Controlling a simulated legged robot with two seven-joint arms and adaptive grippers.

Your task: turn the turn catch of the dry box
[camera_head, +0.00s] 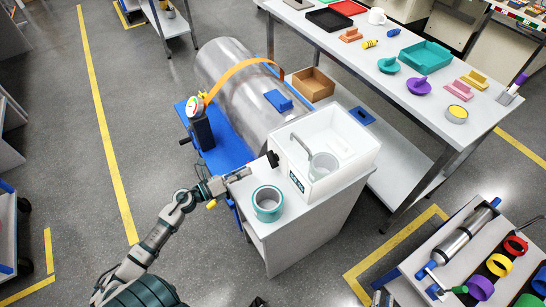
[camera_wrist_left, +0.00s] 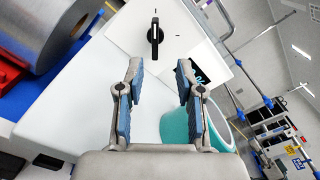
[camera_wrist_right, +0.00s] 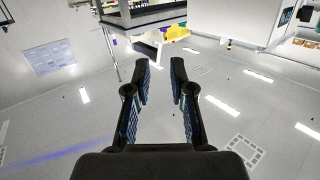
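The dry box appears to be the white open-topped box (camera_head: 353,137) on a white cabinet. Its black turn catch (camera_head: 273,158) is on the face toward my left gripper. In the left wrist view the turn catch (camera_wrist_left: 155,36) is a black knob with its bar near upright, on a white panel, beyond the fingertips. My left gripper (camera_head: 243,174) is open and empty, short of the catch and not touching it. In that wrist view its fingers (camera_wrist_left: 159,68) stand wide apart. My right gripper (camera_wrist_right: 161,62) is open and empty, away from the box.
A teal-rimmed container (camera_head: 268,203) stands on the cabinet close beside my left gripper. A large metal cylinder (camera_head: 230,75) with an orange strap and a gauge (camera_head: 195,106) lies behind. A metal spout (camera_head: 301,146) and a clear beaker (camera_head: 323,165) are at the box.

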